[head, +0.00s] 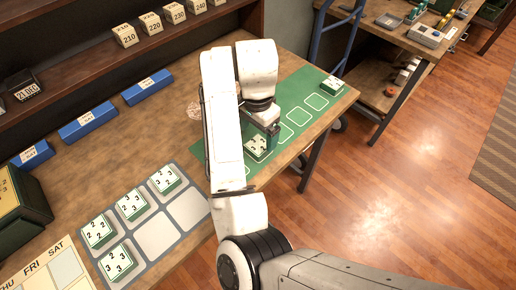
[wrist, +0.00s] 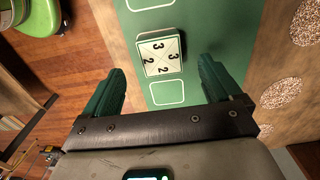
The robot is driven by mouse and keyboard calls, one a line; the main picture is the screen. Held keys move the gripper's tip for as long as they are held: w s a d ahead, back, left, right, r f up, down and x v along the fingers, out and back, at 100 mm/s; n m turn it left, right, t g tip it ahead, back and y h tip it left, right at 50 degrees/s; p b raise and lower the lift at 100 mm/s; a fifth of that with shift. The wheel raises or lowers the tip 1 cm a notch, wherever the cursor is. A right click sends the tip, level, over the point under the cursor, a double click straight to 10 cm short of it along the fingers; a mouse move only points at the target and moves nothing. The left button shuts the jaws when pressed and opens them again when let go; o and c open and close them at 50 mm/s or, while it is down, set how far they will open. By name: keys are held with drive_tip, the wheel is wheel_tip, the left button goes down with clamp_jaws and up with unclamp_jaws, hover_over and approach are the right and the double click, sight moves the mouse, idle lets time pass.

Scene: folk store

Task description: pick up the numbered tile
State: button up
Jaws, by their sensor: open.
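A numbered tile (head: 257,147), white-topped with green sides, lies on the green mat (head: 227,148) just below my gripper (head: 264,128). In the wrist view the tile (wrist: 160,53) shows crossing diagonal lines and the digits 2 and 3. My gripper (wrist: 161,68) is open, with a green finger on each side and nothing held. The tile is lined up with the gap between the fingers, around the fingertips. I cannot tell the height left between them. Another numbered tile (head: 332,85) lies at the mat's far right end.
A grey tray (head: 160,238) at lower left holds several numbered tiles and has empty white squares. Blue holders (head: 88,121) stand along the back by the shelf. White-outlined squares on the mat are bare near the tile. A second table (head: 400,30) stands beyond.

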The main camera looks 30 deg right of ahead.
sight(258, 145)
drive_tip(key=f, duration=0.2)
drive_tip(key=f+b, duration=0.1)
drive_tip(key=shift+w+d+f, duration=0.1)
drive_tip(key=shift+d+f, duration=0.1)
drive_tip(key=shift+f, duration=1.2)
drive_tip(key=shift+c, duration=0.2)
drive_tip(key=c, duration=1.2)
drive_tip(key=shift+r, duration=0.1)
